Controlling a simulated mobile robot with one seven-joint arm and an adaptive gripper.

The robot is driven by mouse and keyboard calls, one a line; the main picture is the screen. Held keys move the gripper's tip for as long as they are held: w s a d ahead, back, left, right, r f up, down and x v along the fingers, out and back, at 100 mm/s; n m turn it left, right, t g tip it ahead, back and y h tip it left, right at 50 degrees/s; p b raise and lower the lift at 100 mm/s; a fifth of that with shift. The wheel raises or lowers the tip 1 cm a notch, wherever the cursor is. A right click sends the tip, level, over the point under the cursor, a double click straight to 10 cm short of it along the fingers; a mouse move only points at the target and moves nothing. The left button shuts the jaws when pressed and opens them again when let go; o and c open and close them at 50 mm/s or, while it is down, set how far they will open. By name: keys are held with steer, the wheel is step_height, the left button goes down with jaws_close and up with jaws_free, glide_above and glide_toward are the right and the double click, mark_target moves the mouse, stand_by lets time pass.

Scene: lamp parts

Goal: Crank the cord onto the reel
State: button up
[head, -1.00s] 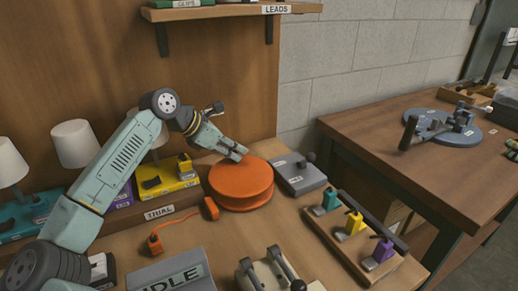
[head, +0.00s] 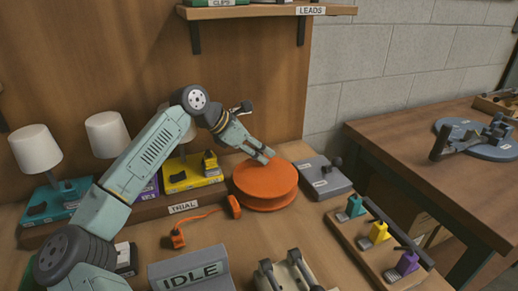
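The orange reel (head: 265,190) lies flat on the bench in the middle of the head view. My gripper (head: 267,155) reaches down from the upper left, with its fingertips over the back of the reel's top disc. The fingertips look close together, but they are too small to tell whether they hold anything. No crank handle can be made out; the fingers may hide it. An orange cord (head: 205,213) lies on the bench left of the reel, with an orange block (head: 234,206) at one end and an orange plug-like piece (head: 178,236) at the other.
A grey box with a knob (head: 324,179) stands right of the reel. A rack with teal, yellow and purple pieces (head: 345,226) is at the right front. An IDLE sign (head: 190,272) stands in front. Lamps (head: 38,150) and a TRIAL ledge (head: 160,213) are at left.

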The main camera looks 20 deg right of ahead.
step_height(320, 180, up, 10)
steer(key=shift+r, duration=0.1)
stand_by(0.4)
